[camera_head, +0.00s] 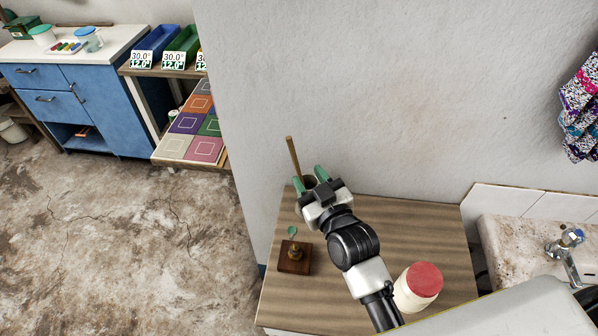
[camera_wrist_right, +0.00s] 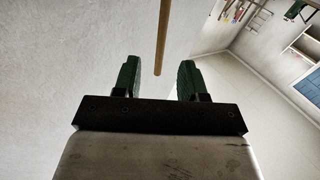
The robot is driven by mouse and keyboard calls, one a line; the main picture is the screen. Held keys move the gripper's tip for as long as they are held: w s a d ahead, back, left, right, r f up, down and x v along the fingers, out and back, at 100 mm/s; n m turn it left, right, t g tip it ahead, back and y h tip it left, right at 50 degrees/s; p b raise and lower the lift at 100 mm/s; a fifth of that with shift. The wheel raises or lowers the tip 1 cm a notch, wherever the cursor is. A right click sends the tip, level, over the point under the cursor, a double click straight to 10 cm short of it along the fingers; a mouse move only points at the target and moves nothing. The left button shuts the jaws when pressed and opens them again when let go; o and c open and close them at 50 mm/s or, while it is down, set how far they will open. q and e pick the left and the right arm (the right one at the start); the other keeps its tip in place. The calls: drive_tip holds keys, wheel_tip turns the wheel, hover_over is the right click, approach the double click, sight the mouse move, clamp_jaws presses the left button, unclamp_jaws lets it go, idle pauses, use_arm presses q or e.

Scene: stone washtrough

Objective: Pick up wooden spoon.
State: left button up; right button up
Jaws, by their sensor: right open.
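The wooden spoon (camera_head: 293,158) stands nearly upright, leaning a little, with its light brown handle rising from a dark holder (camera_head: 309,181) at the back of the wooden counter. The holder is mostly hidden behind my right gripper. My right gripper (camera_head: 312,179) has green fingertips and is open right by the holder and the lower handle. In the right wrist view the spoon handle (camera_wrist_right: 163,40) shows beyond and between the two open fingers (camera_wrist_right: 158,80), with a gap on both sides. My left gripper does not show.
The wooden counter (camera_head: 420,225) also bears a small wooden block with a brass piece and green top (camera_head: 294,256) and a cream jar with a red lid (camera_head: 419,284). A wall stands close behind. A stone sink with a tap (camera_head: 565,243) is at right.

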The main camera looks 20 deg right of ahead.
sight(296, 159)
drive_tip(key=shift+x, duration=0.8)
drive_tip(key=shift+w+a+r, duration=0.15)
drive_tip(key=shift+w, duration=0.1)
drive_tip(key=p+x, duration=0.2)
drive_tip(key=x, duration=0.2)
drive_tip(key=shift+w+r, duration=0.1)
drive_tip(key=shift+w, duration=0.15)
drive_tip(key=shift+w+a, duration=0.1)
drive_tip(key=shift+w, duration=0.25)
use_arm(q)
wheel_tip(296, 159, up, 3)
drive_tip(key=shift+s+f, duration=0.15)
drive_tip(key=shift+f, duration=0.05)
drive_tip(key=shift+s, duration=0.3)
use_arm(e)
clamp_jaws()
